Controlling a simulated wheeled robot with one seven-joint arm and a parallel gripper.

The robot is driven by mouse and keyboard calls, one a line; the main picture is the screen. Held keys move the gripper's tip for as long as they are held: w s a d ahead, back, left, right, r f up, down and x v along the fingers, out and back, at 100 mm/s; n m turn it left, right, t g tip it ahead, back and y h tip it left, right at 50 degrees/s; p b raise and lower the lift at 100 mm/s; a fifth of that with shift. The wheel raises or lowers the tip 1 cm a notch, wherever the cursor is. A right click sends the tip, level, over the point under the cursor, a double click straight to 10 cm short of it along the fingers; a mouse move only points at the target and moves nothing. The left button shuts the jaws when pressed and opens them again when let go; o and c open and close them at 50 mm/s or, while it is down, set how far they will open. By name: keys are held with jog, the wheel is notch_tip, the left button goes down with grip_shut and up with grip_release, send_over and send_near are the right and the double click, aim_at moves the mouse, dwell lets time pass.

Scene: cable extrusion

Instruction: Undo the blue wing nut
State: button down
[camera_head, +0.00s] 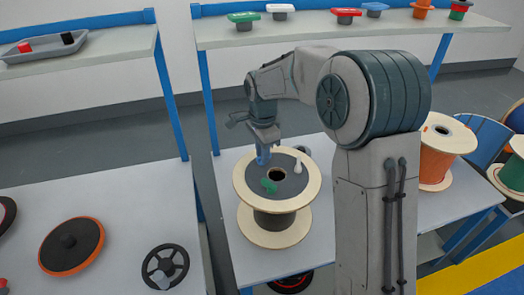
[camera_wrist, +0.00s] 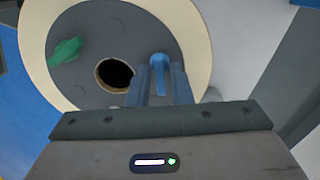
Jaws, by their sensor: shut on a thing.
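A cable spool with pale wooden flanges (camera_head: 244,191) stands upright on the table in the middle. Its dark top face has a round centre hole. The blue wing nut (camera_wrist: 159,61) sits at the far side of that face, upright between my fingers. My gripper (camera_wrist: 160,78) reaches down from above and is shut on it. In the head view my gripper (camera_head: 263,150) and the blue wing nut (camera_head: 263,159) nearly merge. A green wing nut (camera_head: 268,185) lies on the near side of the face, and it also shows in the wrist view (camera_wrist: 66,52).
A small white piece (camera_head: 297,166) stands on the spool's right side. The left table (camera_head: 110,200) carries an orange-rimmed disc (camera_head: 72,246) and a black handwheel (camera_head: 165,266). An orange spool (camera_head: 438,165) stands to the right.

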jog(key=n+p, duration=0.1)
jog(key=n, duration=0.3)
jog(key=shift+r, duration=0.1)
jog(key=n+p, duration=0.1)
jog(key=n, duration=0.3)
jog(key=shift+w+a+n, duration=0.1)
jog(key=shift+n, duration=0.2)
jog(key=n+p, duration=0.1)
jog(key=n, duration=0.3)
jog(key=shift+n, duration=0.3)
jog(key=n+p, duration=0.1)
jog(key=n, duration=0.3)
jog(key=shift+a+p, duration=0.1)
jog(key=shift+p, duration=0.2)
jog(key=n+p, duration=0.1)
jog(key=n, duration=0.4)
jog(key=n+p, duration=0.2)
jog(key=n, duration=0.2)
jog(key=shift+a+n, duration=0.1)
jog(key=shift+n, duration=0.2)
jog(key=n+p, duration=0.1)
jog(key=n, duration=0.3)
jog(key=shift+s+p, duration=0.2)
jog(key=shift+p, duration=0.2)
jog(key=shift+n+p, duration=0.85)
jog(key=shift+n, duration=1.35)
